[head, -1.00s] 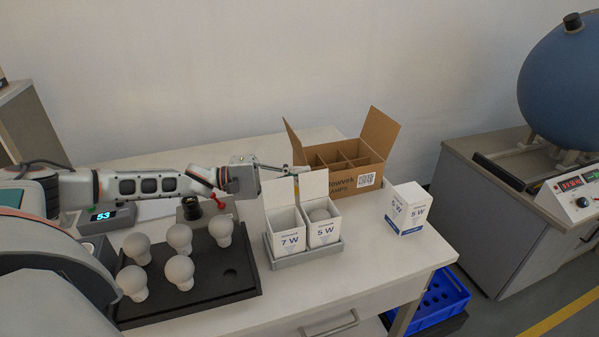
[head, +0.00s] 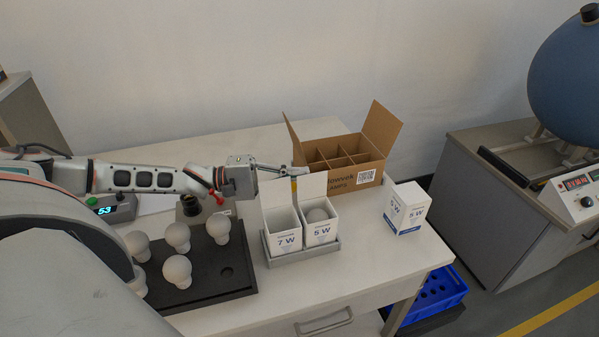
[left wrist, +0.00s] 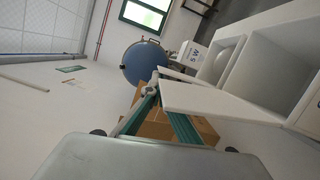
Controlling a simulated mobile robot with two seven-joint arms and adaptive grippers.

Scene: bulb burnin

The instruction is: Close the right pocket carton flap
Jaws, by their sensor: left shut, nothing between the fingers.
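The right pocket carton (head: 320,233), marked 5 W, stands open in a grey tray (head: 304,254) with a bulb (head: 317,214) inside. Its white flap stands up at the back, partly hidden by my gripper in the head view; a raised white flap (left wrist: 218,102) shows large in the left wrist view. My left gripper (head: 299,171) is shut and empty, at the top of the flap on its back side. Its fingertips (left wrist: 152,88) show beside the flap's edge; I cannot tell whether they touch it. My right gripper is not in view.
The left carton (head: 283,240), marked 7 W, is open beside it. A brown divided box (head: 345,180) with raised flaps stands close behind. A closed 5 W carton (head: 406,209) stands to the right. A black tray (head: 222,285) of bulbs lies to the left.

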